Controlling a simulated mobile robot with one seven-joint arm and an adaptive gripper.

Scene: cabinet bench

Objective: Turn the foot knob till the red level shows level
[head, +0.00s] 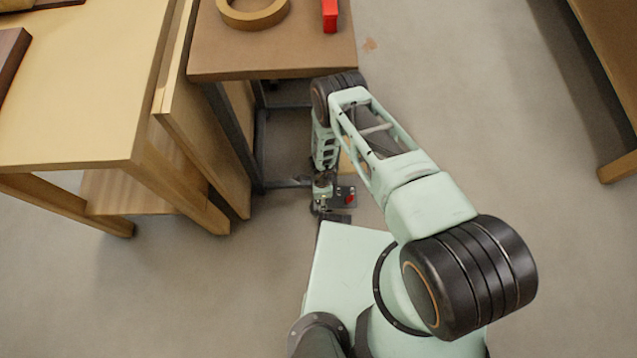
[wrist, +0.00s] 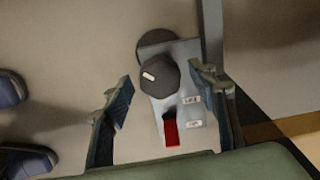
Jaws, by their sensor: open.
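The foot knob (wrist: 158,76) is dark and round with a short white mark, on a grey plate (wrist: 188,55) in the wrist view. My gripper (wrist: 160,82) is open, with one finger on each side of the knob; I cannot tell whether either touches it. In the head view my gripper (head: 322,192) is low by the foot of the small bench, and the knob is hard to make out there. The red level (head: 330,15) lies on the small bench's top at the upper edge of the head view. Its reading is too small to see.
A red piece (wrist: 171,130) and small white labels sit on the plate beside the knob. The small brown bench (head: 270,55) carries a tan ring (head: 253,14). A wooden cabinet bench (head: 85,110) stands at left.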

